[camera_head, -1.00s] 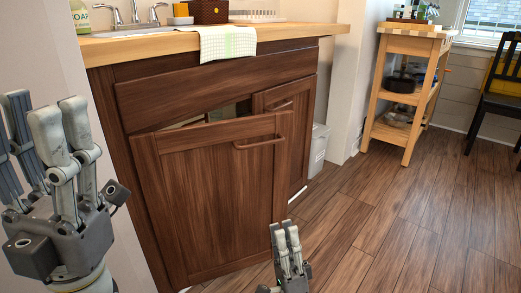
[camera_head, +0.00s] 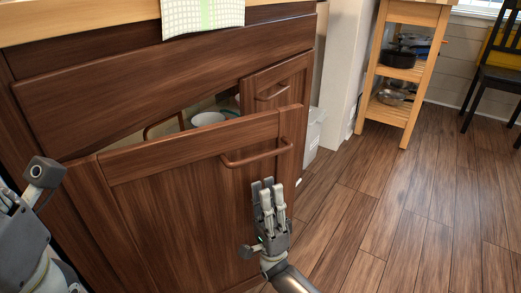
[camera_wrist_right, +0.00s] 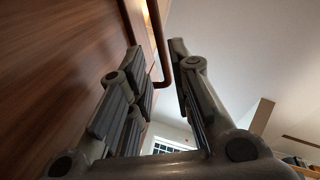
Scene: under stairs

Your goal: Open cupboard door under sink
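The brown cupboard door (camera_head: 190,195) under the counter stands partly open, with a gap along its top. Its bar handle (camera_head: 255,156) is near the top right corner. My right gripper (camera_head: 268,184) is just below the handle, in front of the door's right part. In the right wrist view its fingers are spread, and the handle (camera_wrist_right: 155,30) rises beyond and between the fingertips; I cannot tell if they touch.
A white bowl (camera_head: 208,118) shows inside the cupboard. A second door (camera_head: 275,92) stands to the right. A pale bin (camera_head: 313,132) is beside the cupboard. A wooden cart (camera_head: 408,75) and black chair (camera_head: 498,82) are farther back. The floor (camera_head: 390,215) at right is clear.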

